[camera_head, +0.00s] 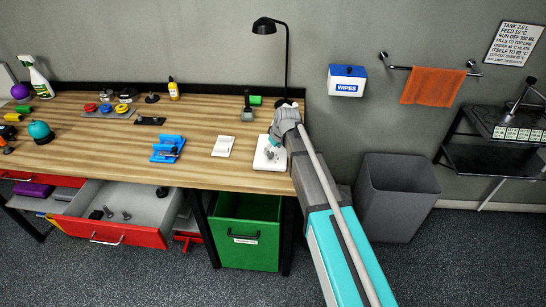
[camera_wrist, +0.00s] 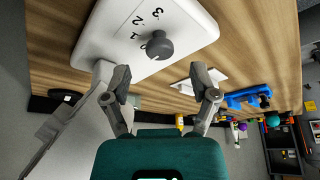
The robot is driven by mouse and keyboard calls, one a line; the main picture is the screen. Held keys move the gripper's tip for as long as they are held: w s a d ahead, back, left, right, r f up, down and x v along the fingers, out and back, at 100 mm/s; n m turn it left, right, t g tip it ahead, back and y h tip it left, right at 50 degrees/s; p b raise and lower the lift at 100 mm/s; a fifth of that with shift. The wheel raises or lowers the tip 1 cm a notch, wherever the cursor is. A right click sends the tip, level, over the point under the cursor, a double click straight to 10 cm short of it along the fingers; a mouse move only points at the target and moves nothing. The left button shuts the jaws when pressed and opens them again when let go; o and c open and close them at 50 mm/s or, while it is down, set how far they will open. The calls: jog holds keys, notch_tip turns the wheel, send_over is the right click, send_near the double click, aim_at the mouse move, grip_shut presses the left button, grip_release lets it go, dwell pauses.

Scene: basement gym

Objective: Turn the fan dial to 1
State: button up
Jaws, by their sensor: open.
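The fan dial is a dark grey round knob (camera_wrist: 158,46) on a white rounded panel (camera_wrist: 189,23), printed with 1, 2 and 3 around one side. I cannot tell surely which number the knob points to. In the head view the white panel (camera_head: 262,161) lies near the workbench's right end, partly covered by my gripper. My gripper (camera_wrist: 160,84) is open and empty in the wrist view, its two fingers apart, with the knob ahead of the gap between them. The fingers appear apart from the knob. In the head view my gripper (camera_head: 274,141) is over the panel.
A black lamp (camera_head: 287,60) stands behind the panel. A white card (camera_head: 223,146) and a blue holder (camera_head: 167,149) lie left of it on the wooden workbench (camera_head: 200,170). An open red drawer (camera_head: 130,236) and a green bin (camera_head: 245,242) are below.

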aim_at(270, 156)
jog(key=shift+b+x, duration=1.05)
jog(key=shift+x, duration=0.35)
grip_shut()
jog(key=shift+d, duration=0.15)
